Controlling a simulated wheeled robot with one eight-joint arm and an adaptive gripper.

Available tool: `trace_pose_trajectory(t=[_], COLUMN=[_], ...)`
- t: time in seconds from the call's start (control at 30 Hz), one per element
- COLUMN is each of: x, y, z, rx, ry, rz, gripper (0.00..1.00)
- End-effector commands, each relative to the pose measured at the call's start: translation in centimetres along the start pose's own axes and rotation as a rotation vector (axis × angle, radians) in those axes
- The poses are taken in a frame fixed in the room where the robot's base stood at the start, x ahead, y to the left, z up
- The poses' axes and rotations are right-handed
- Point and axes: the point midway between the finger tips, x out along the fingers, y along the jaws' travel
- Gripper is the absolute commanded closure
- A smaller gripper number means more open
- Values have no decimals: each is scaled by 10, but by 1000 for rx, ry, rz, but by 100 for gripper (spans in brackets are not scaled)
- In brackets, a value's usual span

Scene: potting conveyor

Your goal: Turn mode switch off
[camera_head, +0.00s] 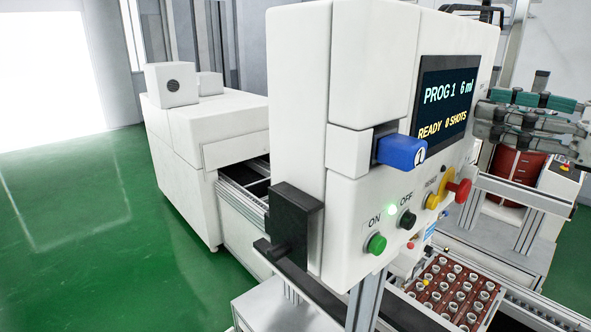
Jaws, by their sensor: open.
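A white control cabinet (290,150) stands in the middle, with its button panel facing right. A blue knob (403,152) with a white mark sticks out below the display (445,100); no label reading "mode" can be made out. A yellow button (432,201) and a red knob (459,190) follow to the right. My gripper (484,112) is at the right edge, open and empty, its fingers pointing left toward the panel, apart from the blue knob.
The display reads PROG 1, 6 ml, READY 0 SHOTS. A brown tray (437,293) of several small round parts sits on the conveyor below the panel. A black box (294,222) juts from the cabinet's left side. Green floor (90,230) is clear at left.

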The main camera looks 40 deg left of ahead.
Motion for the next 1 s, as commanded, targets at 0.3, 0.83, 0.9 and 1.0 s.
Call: trace_pose_trajectory(t=[0.3, 0.83, 0.9, 1.0], x=[3, 3, 3, 3], y=[-2, -2, -2, -2], z=[-1, -1, -1, -1], rx=[0, -18, -39, -82], ry=[0, 0, 0, 0], rz=[0, 0, 0, 0], gripper=[58, 100, 100, 100])
